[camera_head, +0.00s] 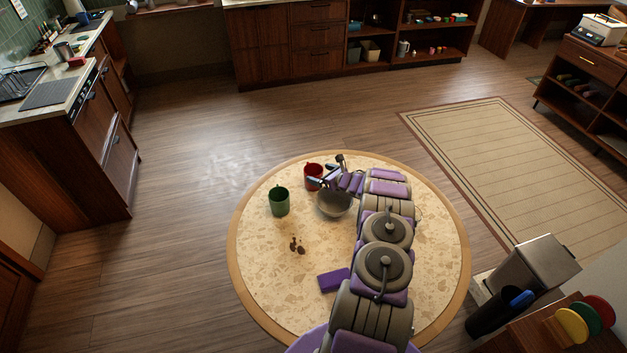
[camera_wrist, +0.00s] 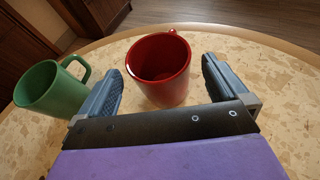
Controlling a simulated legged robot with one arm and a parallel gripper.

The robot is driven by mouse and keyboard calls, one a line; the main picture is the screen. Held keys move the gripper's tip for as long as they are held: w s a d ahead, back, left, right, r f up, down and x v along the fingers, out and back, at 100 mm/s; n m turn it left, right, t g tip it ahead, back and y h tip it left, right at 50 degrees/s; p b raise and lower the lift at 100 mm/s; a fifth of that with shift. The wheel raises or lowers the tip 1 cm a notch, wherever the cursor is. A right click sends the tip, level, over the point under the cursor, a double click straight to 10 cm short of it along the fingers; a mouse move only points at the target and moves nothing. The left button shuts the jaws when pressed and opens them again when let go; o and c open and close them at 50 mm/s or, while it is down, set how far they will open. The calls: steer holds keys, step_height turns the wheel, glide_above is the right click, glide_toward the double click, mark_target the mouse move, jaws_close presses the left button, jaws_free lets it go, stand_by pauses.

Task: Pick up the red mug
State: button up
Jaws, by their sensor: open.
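The red mug (camera_head: 313,176) stands upright near the far edge of the round table (camera_head: 262,272). In the wrist view the red mug (camera_wrist: 160,70) shows between and just beyond my two open fingers, with its handle at the far side. My gripper (camera_wrist: 162,85) is open and empty, with one finger on each side of the mug. In the head view my gripper (camera_head: 328,172) is at the mug's right side, and my arm crosses the right half of the table. I cannot tell whether a finger touches the mug.
A green mug (camera_head: 279,202) stands left of the red one; it also shows beside my left finger in the wrist view (camera_wrist: 52,90). A grey bowl (camera_head: 333,204) sits partly under my arm.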

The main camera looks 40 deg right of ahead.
mark_target(308, 169)
steer(key=shift+w+d+f, duration=0.15)
steer(key=shift+w, duration=0.1)
steer(key=w, duration=0.2)
steer(key=w+a+f+b, duration=0.1)
steer(key=shift+f, duration=0.1)
steer(key=shift+w+d+f, duration=0.25)
steer(key=shift+w+d, duration=0.05)
steer(key=shift+w, duration=0.25)
steer(key=shift+w+d+f, duration=0.1)
steer(key=shift+w+d, duration=0.05)
steer(key=shift+d, duration=0.2)
steer(key=shift+a, duration=0.4)
steer(key=c, duration=0.5)
steer(key=shift+d, duration=0.2)
steer(key=c, duration=0.5)
